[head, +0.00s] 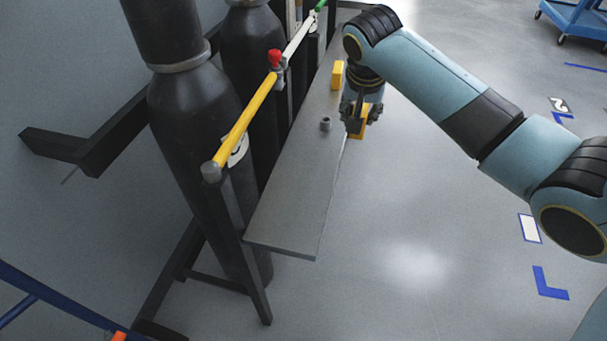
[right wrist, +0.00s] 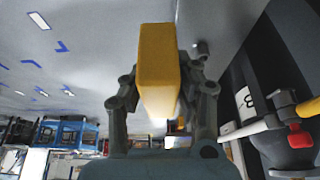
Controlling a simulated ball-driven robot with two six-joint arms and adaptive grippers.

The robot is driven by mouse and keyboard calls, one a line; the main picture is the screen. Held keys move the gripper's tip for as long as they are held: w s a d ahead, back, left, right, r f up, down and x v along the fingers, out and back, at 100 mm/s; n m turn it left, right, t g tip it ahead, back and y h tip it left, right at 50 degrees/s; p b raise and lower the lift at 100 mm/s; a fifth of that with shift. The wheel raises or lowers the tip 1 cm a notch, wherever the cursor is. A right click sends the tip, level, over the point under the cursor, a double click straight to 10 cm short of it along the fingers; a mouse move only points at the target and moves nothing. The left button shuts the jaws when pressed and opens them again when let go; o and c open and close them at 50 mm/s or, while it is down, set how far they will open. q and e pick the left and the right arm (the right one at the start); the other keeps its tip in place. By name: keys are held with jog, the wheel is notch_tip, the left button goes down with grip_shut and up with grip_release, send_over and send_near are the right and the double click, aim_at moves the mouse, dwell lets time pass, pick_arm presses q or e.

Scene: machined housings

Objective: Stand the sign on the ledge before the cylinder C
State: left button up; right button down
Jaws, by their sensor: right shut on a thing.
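My right gripper (head: 358,122) is shut on a yellow block-like sign (head: 357,131), at the outer edge of the grey ledge (head: 285,222). The sign also shows in the right wrist view (right wrist: 158,68), between the two fingers of the gripper (right wrist: 162,92). Whether it touches the ledge cannot be told. Black cylinders stand behind the ledge: a near one (head: 192,130) and another farther back (head: 250,42). A white label (right wrist: 245,103) in the right wrist view seems to read B. I cannot make out which cylinder is C. My left gripper is not in view.
A second yellow block (head: 337,75) and a small grey knob-like part (head: 325,124) are on the ledge near the gripper. A yellow rail (head: 246,120) with a red fitting (head: 275,57) runs before the cylinders. The near part of the ledge is clear.

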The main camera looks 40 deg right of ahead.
send_over(308, 168)
jog(key=s, duration=0.1)
jog(key=f, duration=0.4)
jog(key=a+f, duration=0.1)
jog(key=f, duration=0.1)
jog(key=shift+f, duration=0.3)
jog(key=shift+a+f, duration=0.1)
jog(key=shift+f, duration=0.1)
notch_tip(308, 168, down, 4)
jog(key=shift+r, duration=0.1)
jog(key=c, duration=1.5)
grip_release()
jog(key=shift+b, duration=0.3)
jog(key=o, duration=0.5)
